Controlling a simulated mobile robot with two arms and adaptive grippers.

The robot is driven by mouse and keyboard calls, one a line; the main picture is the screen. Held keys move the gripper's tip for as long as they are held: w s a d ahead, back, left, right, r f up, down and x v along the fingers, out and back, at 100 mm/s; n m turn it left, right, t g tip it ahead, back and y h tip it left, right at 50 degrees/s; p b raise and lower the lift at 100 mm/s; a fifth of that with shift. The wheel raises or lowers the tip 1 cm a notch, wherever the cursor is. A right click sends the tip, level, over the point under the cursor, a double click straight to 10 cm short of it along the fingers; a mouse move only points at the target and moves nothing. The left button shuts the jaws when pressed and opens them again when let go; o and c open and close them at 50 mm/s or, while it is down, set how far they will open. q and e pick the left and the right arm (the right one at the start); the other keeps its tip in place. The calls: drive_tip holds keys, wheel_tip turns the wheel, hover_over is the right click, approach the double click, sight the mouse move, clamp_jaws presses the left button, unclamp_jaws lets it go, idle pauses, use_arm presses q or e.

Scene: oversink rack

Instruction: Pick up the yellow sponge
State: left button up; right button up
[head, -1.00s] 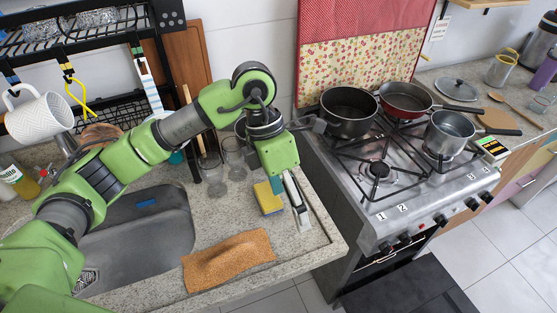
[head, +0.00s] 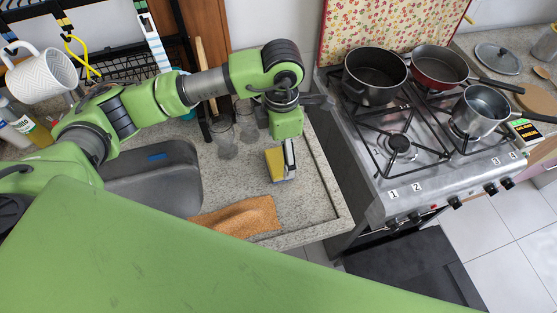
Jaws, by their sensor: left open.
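The yellow sponge (head: 275,163) stands on the stone counter beside the sink, with a yellow face and a darker edge. My left gripper (head: 287,163) points down right at the sponge, its pale finger in front of the sponge's right side. It is open. The other finger is hard to make out, and I cannot tell whether the fingers touch the sponge. My right gripper is not in view.
A brown cloth (head: 238,217) lies in front of the sponge. Clear glasses (head: 226,140) stand behind left, and the sink (head: 155,180) is left. The stove (head: 400,165) with pots is right. A large green part of mine covers the lower foreground.

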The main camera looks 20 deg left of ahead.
sight(280, 161)
use_arm(q)
wheel_tip(280, 161, down, 4)
drive_tip(key=shift+a+r+p, duration=0.1)
drive_tip(key=shift+r+p, duration=0.1)
drive_tip(key=shift+p, duration=0.75)
drive_tip(key=shift+f, duration=0.35)
drive_tip(key=shift+w+f, duration=0.1)
drive_tip(key=shift+f, duration=0.05)
drive_tip(key=c, duration=0.9)
drive_tip(key=shift+c, duration=0.4)
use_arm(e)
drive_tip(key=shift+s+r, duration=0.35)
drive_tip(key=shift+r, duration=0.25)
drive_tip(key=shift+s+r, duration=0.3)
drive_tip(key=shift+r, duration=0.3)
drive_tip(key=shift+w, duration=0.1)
